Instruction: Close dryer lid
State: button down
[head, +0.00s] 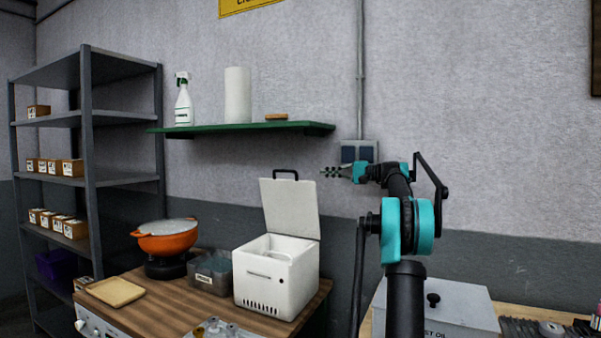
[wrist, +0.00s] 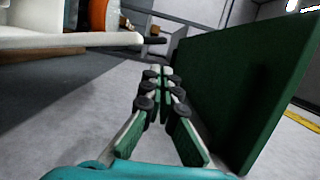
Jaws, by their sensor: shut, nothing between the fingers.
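The dryer (head: 275,285) is a white box on the wooden worktop in the head view. Its white lid (head: 290,208) stands open, nearly upright at the back, with a black handle (head: 286,172) on its top edge. My gripper (head: 325,172) points left, to the right of the lid's top and apart from it. Its fingers are closed together and empty, as the wrist view also shows (wrist: 162,75). In the wrist view a white slab (wrist: 70,40), probably the lid, lies at the left, clear of the fingers.
A green wall shelf (head: 240,129) hangs above the dryer; it fills the right of the wrist view (wrist: 250,80). An orange pot (head: 165,238) and a grey bin (head: 212,272) stand left of the dryer. A grey metal box (head: 455,305) stands at the right.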

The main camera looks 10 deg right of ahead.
jog(key=x, duration=1)
jog(key=shift+w, duration=0.15)
jog(key=s+a+f+n+h, duration=0.1)
jog(key=s+a+f+n, duration=0.35)
jog(key=s, duration=0.25)
jog(key=s+a+f+n+h, duration=0.1)
jog(key=s+a+f+n, duration=0.3)
jog(key=s, duration=0.3)
jog(key=s+a+f+n+h, duration=0.1)
jog(key=s+a+f+n, duration=0.1)
jog(key=f, duration=0.6)
jog(key=s+a+f+n+t, duration=0.1)
jog(key=s+a+f+n, duration=0.1)
jog(key=f, duration=0.6)
jog(key=shift+s+a+f+n+h, duration=0.25)
jog(key=shift+s+a+n+h, duration=0.15)
jog(key=shift+s+a, duration=0.4)
jog(key=shift+f, duration=0.1)
